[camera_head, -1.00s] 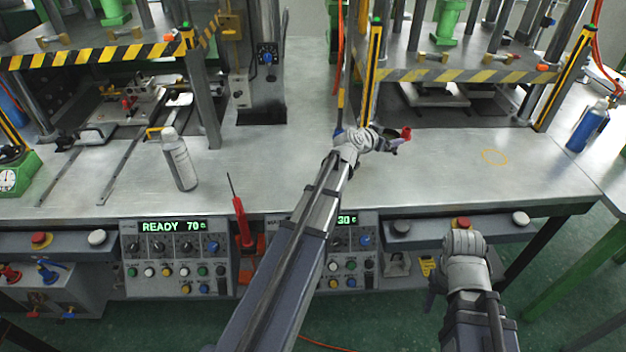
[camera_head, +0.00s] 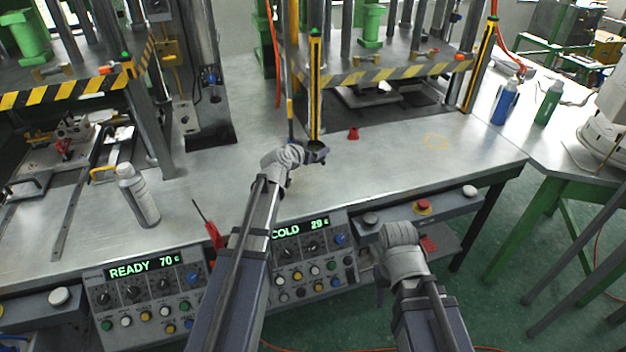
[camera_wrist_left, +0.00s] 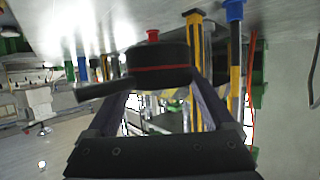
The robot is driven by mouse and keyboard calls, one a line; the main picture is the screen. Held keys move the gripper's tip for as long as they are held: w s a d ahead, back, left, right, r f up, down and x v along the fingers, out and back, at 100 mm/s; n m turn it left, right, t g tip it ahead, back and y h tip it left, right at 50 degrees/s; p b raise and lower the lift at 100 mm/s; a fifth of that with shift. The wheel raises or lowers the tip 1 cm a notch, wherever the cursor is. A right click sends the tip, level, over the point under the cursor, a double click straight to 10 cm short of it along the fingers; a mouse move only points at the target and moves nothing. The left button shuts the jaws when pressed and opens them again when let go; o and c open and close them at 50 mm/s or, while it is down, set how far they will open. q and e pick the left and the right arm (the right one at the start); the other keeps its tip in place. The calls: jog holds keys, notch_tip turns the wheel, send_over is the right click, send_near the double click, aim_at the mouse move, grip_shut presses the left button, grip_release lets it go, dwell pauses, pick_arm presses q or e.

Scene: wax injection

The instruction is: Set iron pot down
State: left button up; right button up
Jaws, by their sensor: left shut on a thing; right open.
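The iron pot is a black round vessel with a red band and a dark handle in the left wrist view (camera_wrist_left: 160,68). It also shows as a small dark shape in the head view (camera_head: 317,151). My left gripper (camera_head: 305,157) is shut on it, over the steel table (camera_head: 380,170). In the left wrist view the gripper's fingers (camera_wrist_left: 165,97) are on either side of the pot. I cannot tell whether the pot touches the table. My right gripper (camera_head: 381,288) is open and empty in front of the table's front edge, its fingers partly hidden.
A small red object (camera_head: 353,134) lies right of the pot, and a yellow outline (camera_head: 436,141) marks clear tabletop farther right. A striped press (camera_head: 400,70) stands behind.

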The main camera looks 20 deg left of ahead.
pick_arm(q)
jog(key=shift+f+b, duration=4.9)
jog(key=shift+f, duration=0.15)
jog(key=shift+r, duration=0.15)
jog(key=o, duration=1.3)
jog(key=shift+r, duration=0.1)
jog(key=p+v, duration=0.5)
jog(key=v, duration=0.7)
